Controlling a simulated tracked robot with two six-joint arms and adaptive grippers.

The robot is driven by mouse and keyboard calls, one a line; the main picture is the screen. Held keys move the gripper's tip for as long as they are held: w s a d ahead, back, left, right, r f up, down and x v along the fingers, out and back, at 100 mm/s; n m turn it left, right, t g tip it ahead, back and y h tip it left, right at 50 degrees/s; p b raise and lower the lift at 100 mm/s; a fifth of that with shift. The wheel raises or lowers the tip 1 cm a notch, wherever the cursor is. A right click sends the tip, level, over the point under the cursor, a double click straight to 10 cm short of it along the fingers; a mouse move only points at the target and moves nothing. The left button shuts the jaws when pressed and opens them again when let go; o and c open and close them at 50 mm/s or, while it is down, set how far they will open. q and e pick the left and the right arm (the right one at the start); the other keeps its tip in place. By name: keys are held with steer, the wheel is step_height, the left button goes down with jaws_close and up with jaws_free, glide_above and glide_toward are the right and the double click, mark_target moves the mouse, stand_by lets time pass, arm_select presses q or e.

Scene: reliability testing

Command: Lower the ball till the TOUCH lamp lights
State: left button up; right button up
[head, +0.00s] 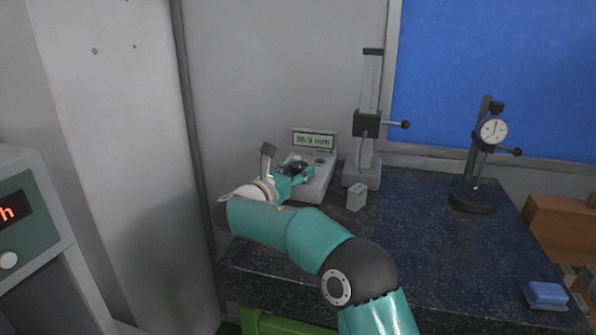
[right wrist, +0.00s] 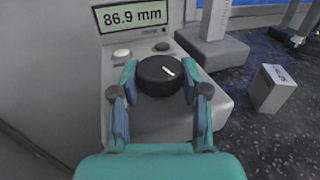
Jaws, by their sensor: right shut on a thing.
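A grey control box (head: 316,184) with a sloped front stands at the back left of the dark bench. Its display (right wrist: 132,17) reads 86.9 mm. A pale round part (right wrist: 122,54) and a dark one (right wrist: 162,46) sit below the display; I cannot tell whether either is the TOUCH lamp, and neither glows. A column stand (head: 367,124) with a black carriage stands right of the box. I cannot make out the ball for certain.
A small light-grey block (head: 356,197) stands on the dark stone bench (head: 420,245) near the column stand. A dial gauge on a stand (head: 494,132) is farther right. A blue box (head: 546,294) lies at the right front edge. The bench middle is clear.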

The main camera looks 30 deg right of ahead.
steer(key=shift+s+f+n+t+y+b, duration=0.15)
steer(key=shift+n+t+y+b, duration=0.35)
steer(key=shift+t+b, duration=0.5)
steer(key=n+t+y+b, duration=0.1)
steer(key=t+b, duration=0.1)
steer(key=n+t+y+b, duration=0.2)
steer(key=shift+s+d+f+n+b, duration=0.1)
steer(key=shift+f+n+b, duration=0.05)
steer(key=shift+n+b, duration=0.15)
steer(key=shift+n+t+y+b, duration=0.9)
steer(key=shift+y, duration=0.2)
steer(key=o, duration=1.2)
steer(key=shift+r, duration=0.25)
steer(key=shift+c, duration=0.2)
steer(key=shift+s, duration=0.1)
steer(key=v, duration=1.2)
